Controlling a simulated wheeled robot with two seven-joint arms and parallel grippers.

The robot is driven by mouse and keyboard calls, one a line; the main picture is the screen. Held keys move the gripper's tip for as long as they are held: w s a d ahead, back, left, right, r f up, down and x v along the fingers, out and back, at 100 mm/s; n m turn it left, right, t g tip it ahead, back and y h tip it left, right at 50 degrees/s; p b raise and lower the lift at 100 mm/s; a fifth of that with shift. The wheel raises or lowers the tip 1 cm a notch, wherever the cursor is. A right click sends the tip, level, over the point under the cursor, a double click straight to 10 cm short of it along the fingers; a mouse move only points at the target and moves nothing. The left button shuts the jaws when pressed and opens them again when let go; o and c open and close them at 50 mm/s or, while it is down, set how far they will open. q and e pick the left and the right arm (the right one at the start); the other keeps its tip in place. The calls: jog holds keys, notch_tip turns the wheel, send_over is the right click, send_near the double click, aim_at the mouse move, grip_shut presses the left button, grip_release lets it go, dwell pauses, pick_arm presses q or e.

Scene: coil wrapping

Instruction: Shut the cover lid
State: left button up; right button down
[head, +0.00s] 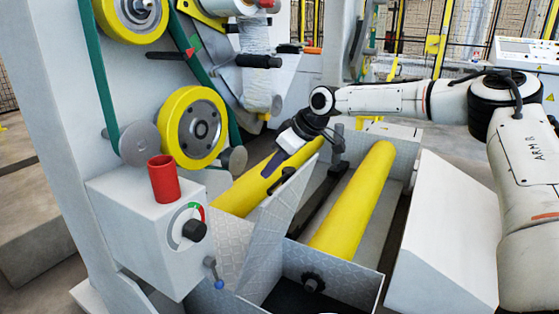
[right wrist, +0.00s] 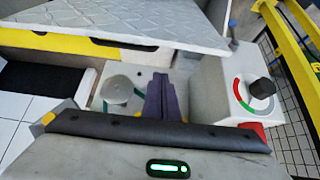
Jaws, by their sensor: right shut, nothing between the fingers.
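The cover lid (head: 262,247) is a grey tread-patterned metal panel. My right gripper (head: 270,168) is shut and empty, pointing down over the left yellow roller, beyond the lid's upper edge. Its closed fingers (right wrist: 162,98) show in the right wrist view, apart from the panel. My left gripper is not in view.
A yellow roller (head: 352,203) lies in the open bay. A control box (head: 150,235) with a black knob and red cylinder stands at the left. A sloped white housing (head: 440,235) is at the right. Yellow wheels (head: 193,128) are above the left roller.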

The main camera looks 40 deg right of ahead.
aim_at(282, 187)
jog(key=shift+s+d+f+p, duration=0.2)
jog(key=shift+s+f, duration=0.2)
jog(key=shift+s, duration=0.15)
jog(key=shift+s+d+f+p, duration=0.15)
jog(key=shift+s+d+f, duration=0.05)
jog(key=shift+s+f, duration=0.45)
jog(key=shift+s, duration=0.25)
jog(key=shift+d, duration=0.15)
